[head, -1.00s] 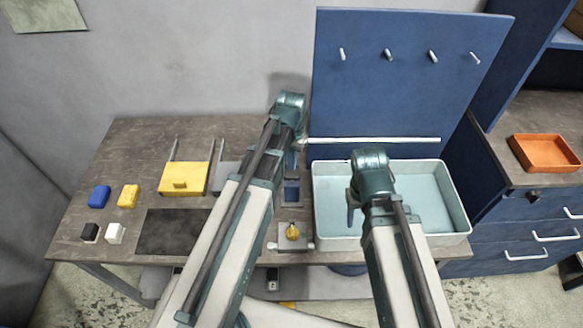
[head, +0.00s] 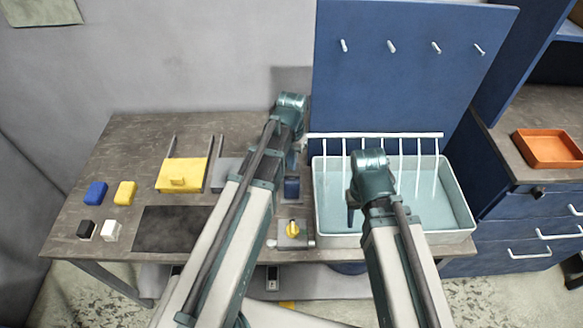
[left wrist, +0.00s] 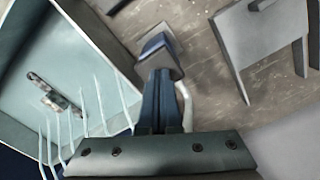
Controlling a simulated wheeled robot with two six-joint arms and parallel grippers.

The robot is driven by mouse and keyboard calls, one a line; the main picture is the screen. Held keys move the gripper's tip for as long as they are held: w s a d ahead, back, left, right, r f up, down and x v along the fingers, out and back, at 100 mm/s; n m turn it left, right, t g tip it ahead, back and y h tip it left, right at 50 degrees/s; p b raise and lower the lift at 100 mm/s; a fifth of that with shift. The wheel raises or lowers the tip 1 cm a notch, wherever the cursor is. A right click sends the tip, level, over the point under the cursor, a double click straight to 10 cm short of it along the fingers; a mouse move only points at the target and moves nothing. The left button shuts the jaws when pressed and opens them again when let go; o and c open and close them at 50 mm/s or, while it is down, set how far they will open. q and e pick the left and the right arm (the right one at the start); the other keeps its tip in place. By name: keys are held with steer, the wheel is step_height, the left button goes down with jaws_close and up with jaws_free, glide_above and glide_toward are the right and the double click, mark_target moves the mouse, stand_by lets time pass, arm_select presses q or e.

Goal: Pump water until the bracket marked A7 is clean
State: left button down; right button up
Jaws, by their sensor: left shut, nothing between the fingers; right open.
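A metal bracket (left wrist: 52,95) with dark patches lies in the pale basin (head: 458,212); no A7 mark can be read, and my right arm hides it in the head view. Thin water streams (left wrist: 98,100) fall from the white spray pipe (head: 375,135) along the basin's back edge. A blue-topped pump part (left wrist: 157,48), also in the head view (head: 292,188), stands left of the basin. My left gripper (left wrist: 160,72) is shut and empty, its tips at this part; contact is unclear. My right gripper (head: 352,214) is open over the basin's left side.
A yellow knob (head: 292,229) sits on a plate at the bench front. A yellow box (head: 182,174), blue and yellow blocks (head: 95,193), small black and white cubes (head: 111,231) and a dark mat (head: 172,230) lie left. A blue pegboard (head: 410,80) rises behind the basin.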

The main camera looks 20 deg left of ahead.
arm_select(q)
steer(key=shift+f+b, duration=0.8)
steer(key=shift+f, duration=0.15)
arm_select(e)
steer(key=shift+f, duration=1)
arm_select(q)
steer(key=shift+r+p, duration=2.25)
arm_select(e)
steer(key=shift+r, duration=2.3)
arm_select(q)
steer(key=shift+f, duration=0.15)
arm_select(e)
steer(key=shift+f, duration=0.2)
arm_select(q)
steer(key=shift+f+b, duration=1.95)
steer(key=shift+b, duration=0.1)
arm_select(e)
steer(key=shift+f, duration=1.9)
arm_select(q)
steer(key=shift+r+p, duration=2.1)
steer(key=shift+r, duration=0.05)
arm_select(e)
steer(key=shift+r, duration=2.1)
arm_select(q)
step_height(320, 180, up, 6)
steer(key=p, duration=0.6)
arm_select(e)
step_height(320, 180, up, 6)
